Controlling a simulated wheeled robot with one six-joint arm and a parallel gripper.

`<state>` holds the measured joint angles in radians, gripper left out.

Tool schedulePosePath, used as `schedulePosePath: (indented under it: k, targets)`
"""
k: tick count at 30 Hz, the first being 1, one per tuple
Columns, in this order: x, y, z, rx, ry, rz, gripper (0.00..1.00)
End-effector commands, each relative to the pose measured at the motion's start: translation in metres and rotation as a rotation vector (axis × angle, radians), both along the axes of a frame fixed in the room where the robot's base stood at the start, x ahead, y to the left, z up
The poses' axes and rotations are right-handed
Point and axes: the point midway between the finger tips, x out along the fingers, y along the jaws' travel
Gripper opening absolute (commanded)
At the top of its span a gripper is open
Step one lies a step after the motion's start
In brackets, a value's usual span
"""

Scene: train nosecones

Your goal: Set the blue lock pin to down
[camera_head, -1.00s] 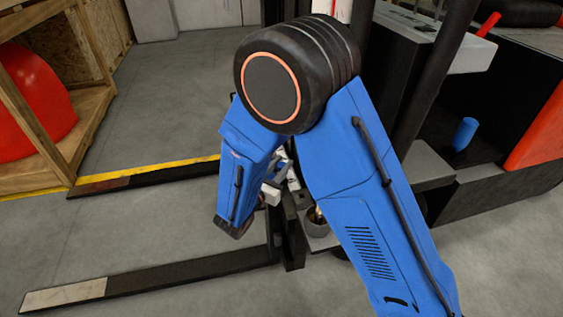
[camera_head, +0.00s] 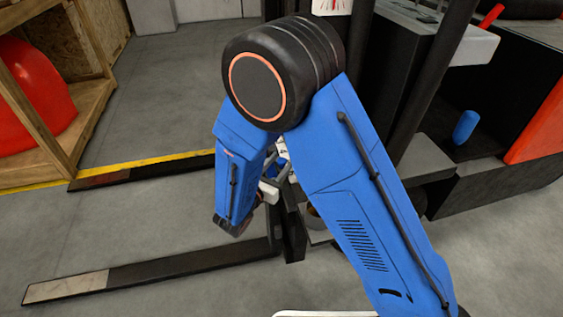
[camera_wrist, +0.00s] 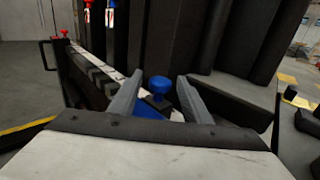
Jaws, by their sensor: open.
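The blue lock pin (camera_wrist: 160,86) has a round, mushroom-like head. It stands upright on a short stem over a dark block with some blue beside it in the wrist view. My gripper (camera_wrist: 160,76) is open, with one grey finger on each side of the pin head. A gap shows between the head and each finger. In the head view, my gripper is mostly hidden behind my arm, and a small blue spot that may be the pin (camera_head: 273,169) shows beside it.
The black fork (camera_head: 180,267) of a lift truck reaches left over the floor. A red-topped pin (camera_wrist: 64,32) stands at the far left of the wrist view. A wooden crate (camera_head: 85,125) holds a red nosecone (camera_head: 35,100). Dark mast posts (camera_wrist: 190,40) rise close behind the pin.

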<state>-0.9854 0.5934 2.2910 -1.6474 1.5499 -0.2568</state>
Motion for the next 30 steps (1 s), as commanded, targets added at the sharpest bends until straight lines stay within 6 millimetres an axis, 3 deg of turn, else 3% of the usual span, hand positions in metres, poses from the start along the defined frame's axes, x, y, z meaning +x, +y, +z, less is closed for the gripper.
schedulePosePath:
  k: [21, 30]
  targets:
    - [-0.106, 0.059, 0.0, -0.001, 0.0, 0.005, 0.44]
    - [-0.138, 0.077, -0.001, 0.0, 0.001, 0.002, 0.44]
